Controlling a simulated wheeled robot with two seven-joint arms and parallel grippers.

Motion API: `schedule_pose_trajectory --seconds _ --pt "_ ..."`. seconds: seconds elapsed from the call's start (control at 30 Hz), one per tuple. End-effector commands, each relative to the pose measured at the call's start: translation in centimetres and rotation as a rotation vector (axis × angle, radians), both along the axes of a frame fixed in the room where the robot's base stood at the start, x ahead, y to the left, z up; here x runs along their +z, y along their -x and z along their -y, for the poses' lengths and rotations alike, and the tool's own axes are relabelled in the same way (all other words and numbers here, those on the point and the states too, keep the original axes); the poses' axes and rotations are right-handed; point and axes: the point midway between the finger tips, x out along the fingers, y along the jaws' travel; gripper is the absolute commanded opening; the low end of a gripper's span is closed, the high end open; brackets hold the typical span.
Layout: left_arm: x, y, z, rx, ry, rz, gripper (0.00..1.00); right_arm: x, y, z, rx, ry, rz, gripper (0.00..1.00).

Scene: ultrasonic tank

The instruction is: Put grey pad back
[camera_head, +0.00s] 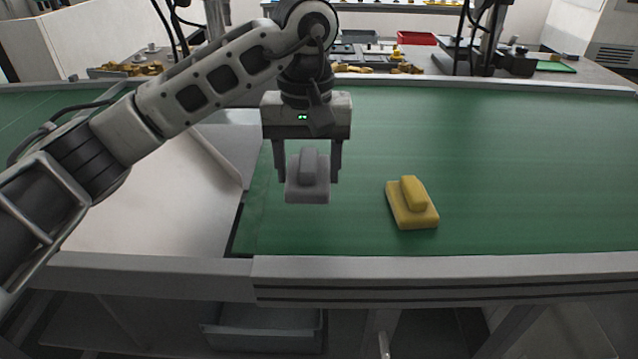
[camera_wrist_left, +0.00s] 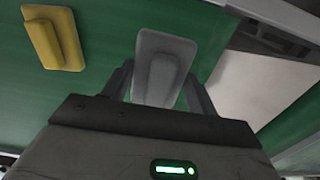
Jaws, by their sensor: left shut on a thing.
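The grey pad (camera_head: 307,190), a flat block with a raised grip on top, hangs between the fingers of my left gripper (camera_head: 308,172). The gripper is shut on it and points down over the left part of the green surface (camera_head: 500,150). In the left wrist view the grey pad (camera_wrist_left: 165,62) also sits between the two fingers (camera_wrist_left: 158,88). I cannot tell exactly how high the pad is above the surface. My right gripper is in neither view.
A yellow pad (camera_head: 412,204) of like shape lies on the green surface to the right of the gripper; it also shows in the left wrist view (camera_wrist_left: 53,38). A pale sloping panel (camera_head: 160,195) lies to the left. The green surface farther right is clear. A red tray (camera_head: 417,38) stands at the back.

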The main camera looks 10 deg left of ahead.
Motion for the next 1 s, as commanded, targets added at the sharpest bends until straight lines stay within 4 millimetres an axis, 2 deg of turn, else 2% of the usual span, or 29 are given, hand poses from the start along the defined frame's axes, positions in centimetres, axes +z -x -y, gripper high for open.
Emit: schedule_pose_trajectory --seconds 0.3,0.5,0.93,0.97,1.0 --pt "-2.5 -1.8 1.3 0.0 -0.001 -0.001 0.4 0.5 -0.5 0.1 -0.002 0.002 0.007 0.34" --pt "-5.2 -1.7 1.2 0.0 0.001 -0.001 0.4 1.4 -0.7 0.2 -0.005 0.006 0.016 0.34" --pt "-6.1 -1.8 1.2 0.0 0.0 0.004 0.4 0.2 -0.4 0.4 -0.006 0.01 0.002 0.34" --pt "-5.9 -1.8 1.2 0.0 0.0 0.003 0.67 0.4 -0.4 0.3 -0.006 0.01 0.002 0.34" --pt "-5.8 -1.8 1.2 0.0 0.0 0.003 0.78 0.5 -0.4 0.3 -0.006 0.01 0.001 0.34"
